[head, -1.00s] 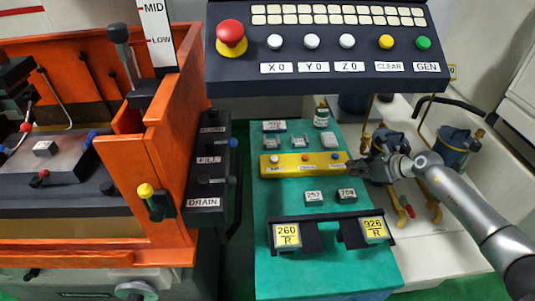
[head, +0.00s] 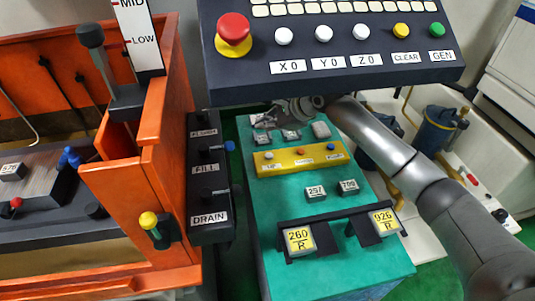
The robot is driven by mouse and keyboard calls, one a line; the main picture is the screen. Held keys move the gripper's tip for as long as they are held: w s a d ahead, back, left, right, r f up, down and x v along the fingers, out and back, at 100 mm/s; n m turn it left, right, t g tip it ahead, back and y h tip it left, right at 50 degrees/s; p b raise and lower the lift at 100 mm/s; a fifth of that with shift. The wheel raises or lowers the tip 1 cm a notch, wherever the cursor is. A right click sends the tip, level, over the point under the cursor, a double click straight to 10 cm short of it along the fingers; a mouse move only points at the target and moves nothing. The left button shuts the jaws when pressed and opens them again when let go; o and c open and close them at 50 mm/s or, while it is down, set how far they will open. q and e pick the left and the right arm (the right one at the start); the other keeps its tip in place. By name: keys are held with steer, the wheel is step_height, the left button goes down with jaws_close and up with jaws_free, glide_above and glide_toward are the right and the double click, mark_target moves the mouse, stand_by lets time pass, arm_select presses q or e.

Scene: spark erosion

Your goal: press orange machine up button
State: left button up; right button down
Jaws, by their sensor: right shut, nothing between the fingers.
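The orange machine (head: 125,215) fills the left of the head view; no button on it reads as "up". A yellow-capped knob (head: 149,221) is on its front. A yellow button box (head: 300,163) lies on the green table, with a white button (head: 268,156), an orange button (head: 301,149) and a blue button (head: 331,147); their labels are too small to read. My right gripper (head: 266,120) is shut and empty, over the far end of the green table beyond the yellow box, partly under the control panel's lower edge. My left gripper is out of view.
A dark control panel (head: 330,75) with a red stop button (head: 234,32) overhangs the table. The black FLUSH, FILL, DRAIN panel (head: 209,175) stands left of the green table (head: 345,275). Small grey blocks (head: 320,130) lie near my gripper; weight blocks sit on a black rack in front.

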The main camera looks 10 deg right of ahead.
steer(key=b, duration=0.4)
glide_above(267, 157)
step_height(267, 157, down, 8)
steer(key=shift+r, duration=0.2)
steer(key=shift+w+f+b, duration=0.1)
steer(key=shift+f+b, duration=0.35)
steer(key=shift+f, duration=0.2)
stand_by(0.8)
steer(key=shift+f+b, duration=0.4)
steer(key=shift+b, duration=0.2)
